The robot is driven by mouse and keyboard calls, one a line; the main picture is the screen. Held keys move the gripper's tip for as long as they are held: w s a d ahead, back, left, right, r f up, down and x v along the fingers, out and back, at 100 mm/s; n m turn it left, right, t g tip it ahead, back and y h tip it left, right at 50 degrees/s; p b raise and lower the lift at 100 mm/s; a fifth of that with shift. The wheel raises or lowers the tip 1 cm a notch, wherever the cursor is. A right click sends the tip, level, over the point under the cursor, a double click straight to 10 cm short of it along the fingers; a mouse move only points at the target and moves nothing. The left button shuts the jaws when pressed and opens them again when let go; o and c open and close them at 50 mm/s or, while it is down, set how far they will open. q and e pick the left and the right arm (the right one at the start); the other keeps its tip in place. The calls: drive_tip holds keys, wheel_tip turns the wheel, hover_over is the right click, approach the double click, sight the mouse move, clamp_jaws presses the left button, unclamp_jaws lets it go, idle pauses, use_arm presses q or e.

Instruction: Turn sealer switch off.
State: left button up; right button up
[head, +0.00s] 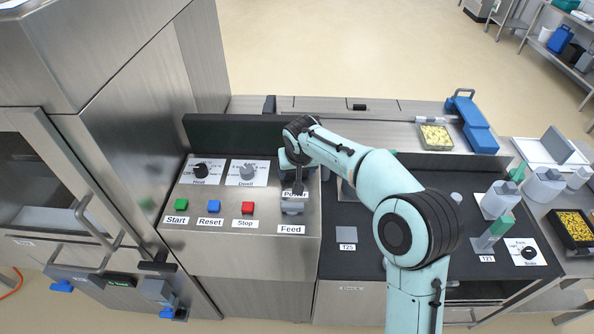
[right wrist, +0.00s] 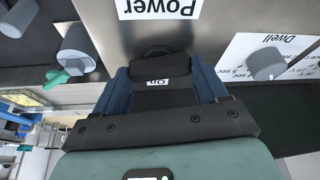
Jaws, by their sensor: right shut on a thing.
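The sealer's control panel (head: 257,248) stands left of centre in the head view. The power switch is a dark rocker or lever with a small white tag (right wrist: 155,82) that seems to read "On", upside down in the right wrist view. The Power label (right wrist: 160,8) is beside it. My right gripper (right wrist: 165,72) is shut on the power switch, with a blue finger on either side. In the head view my right wrist hides most of the switch, and the Power label (head: 294,193) shows just below it. My left gripper is not in view.
Heat (head: 200,171) and Dwell (head: 247,173) knobs lie left of my gripper. Green Start (head: 181,204), blue Reset (head: 213,206) and red Stop (head: 247,207) buttons sit in front, with the grey Feed control (head: 292,208) close below. Containers stand on the right bench.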

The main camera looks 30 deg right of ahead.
drive_tip(key=shift+a+m+h, duration=0.1)
drive_tip(key=shift+m+h, duration=0.3)
drive_tip(key=shift+m, duration=0.7)
drive_tip(key=shift+g, duration=0.4)
drive_tip(key=o, duration=1.1)
drive_tip(key=shift+c, duration=0.2)
drive_tip(key=v, duration=1.3)
drive_tip(key=shift+s+r, duration=0.15)
drive_tip(key=shift+s, duration=0.05)
